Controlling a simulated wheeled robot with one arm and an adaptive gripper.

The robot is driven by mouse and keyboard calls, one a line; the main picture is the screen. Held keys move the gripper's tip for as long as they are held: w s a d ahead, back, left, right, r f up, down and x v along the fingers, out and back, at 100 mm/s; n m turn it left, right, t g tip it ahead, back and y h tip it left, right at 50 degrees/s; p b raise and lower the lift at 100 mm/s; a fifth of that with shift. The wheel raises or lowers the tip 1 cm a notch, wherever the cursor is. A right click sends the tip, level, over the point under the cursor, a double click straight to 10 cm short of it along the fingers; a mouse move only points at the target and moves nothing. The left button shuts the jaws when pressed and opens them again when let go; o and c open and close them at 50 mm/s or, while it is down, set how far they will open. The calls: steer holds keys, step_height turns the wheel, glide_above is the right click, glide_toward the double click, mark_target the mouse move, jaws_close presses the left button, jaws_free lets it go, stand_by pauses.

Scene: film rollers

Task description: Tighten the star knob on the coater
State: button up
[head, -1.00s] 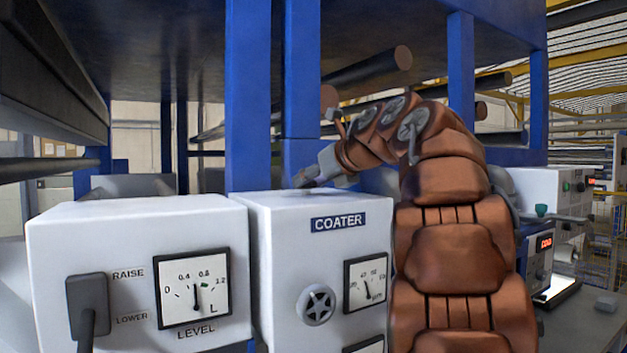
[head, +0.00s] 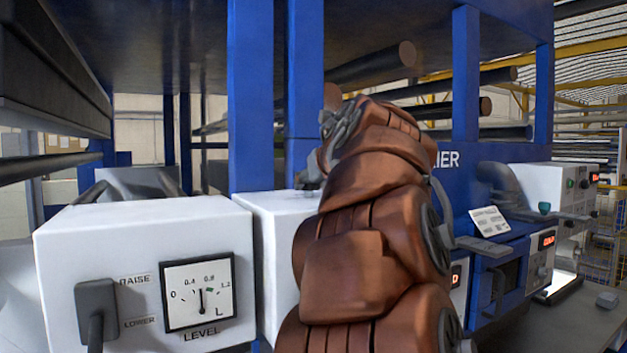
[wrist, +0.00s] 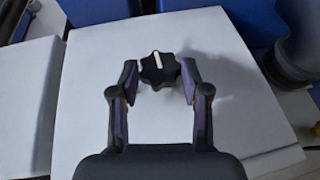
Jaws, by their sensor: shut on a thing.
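The star knob (wrist: 168,72) is black with a white pointer mark and sits on the white top of the coater (wrist: 220,125) in the wrist view. The pointer is aimed roughly straight up in the picture. My gripper (wrist: 158,80) has one finger on each side of the knob and is shut on it. In the head view the coater box (head: 270,215) shows only its left part. My arm covers the rest of its front, and the knob is hidden there. My gripper (head: 311,178) is partly visible over the box top, behind my arm.
A white box with a LEVEL dial (head: 201,290) and a RAISE/LOWER switch (head: 97,312) stands left of the coater. Blue posts (head: 305,90) rise behind it. A blue panel with a lettered plate (head: 490,220) is at right. Rollers (head: 370,70) hang above.

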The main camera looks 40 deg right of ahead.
steer(key=o, duration=1.1)
steer(key=shift+o, duration=0.2)
steer(key=v, duration=1.2)
steer(key=shift+d+r, duration=0.1)
